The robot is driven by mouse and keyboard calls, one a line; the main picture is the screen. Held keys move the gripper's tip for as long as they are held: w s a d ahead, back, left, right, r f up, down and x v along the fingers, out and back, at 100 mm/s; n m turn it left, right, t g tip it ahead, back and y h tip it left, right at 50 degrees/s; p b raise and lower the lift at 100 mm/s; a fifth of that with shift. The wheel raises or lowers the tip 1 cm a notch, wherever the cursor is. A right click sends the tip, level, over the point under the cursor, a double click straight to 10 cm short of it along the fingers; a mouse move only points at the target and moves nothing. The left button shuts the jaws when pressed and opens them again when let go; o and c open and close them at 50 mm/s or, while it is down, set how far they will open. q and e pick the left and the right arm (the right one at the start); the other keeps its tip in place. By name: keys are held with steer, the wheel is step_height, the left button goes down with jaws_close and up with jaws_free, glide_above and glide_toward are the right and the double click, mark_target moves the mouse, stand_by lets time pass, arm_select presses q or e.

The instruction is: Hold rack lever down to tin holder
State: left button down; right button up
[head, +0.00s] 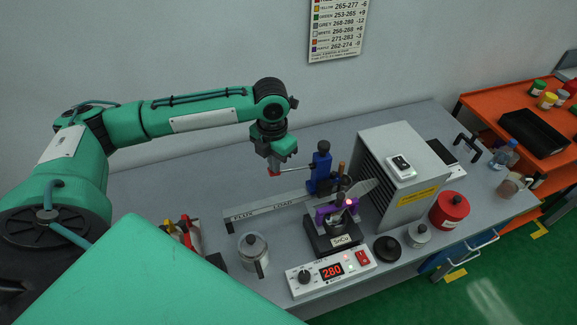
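My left gripper (274,170) hangs pointing down from the green arm, above the back of the bench. It is right at the red end of a thin lever (296,170) that runs to a blue upright rack (321,165). Whether its fingers are closed on that end is too small to tell. The lever looks close to level. A purple holder (326,214) sits in front of the rack, above a black block labelled SnCu (338,241). A bright pinkish light shows beside the holder. My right gripper is out of view.
A long bar marked FLUX LOAD (268,207) runs left from the rack. A control box (333,271) reading 280 stands in front. A grey louvred unit (405,175) and a red can (449,209) stand right. The bench's back left is clear.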

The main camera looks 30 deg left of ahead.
arm_select(q)
steer(key=shift+f+b, duration=0.55)
steer(key=shift+f, duration=1.5)
steer(key=shift+r, duration=0.1)
stand_by(0.6)
stand_by(1.1)
steer(key=shift+r, duration=0.1)
step_height(320, 180, up, 8)
steer(key=p, duration=0.9)
steer(key=shift+r, duration=0.2)
steer(key=shift+f, duration=0.1)
stand_by(0.5)
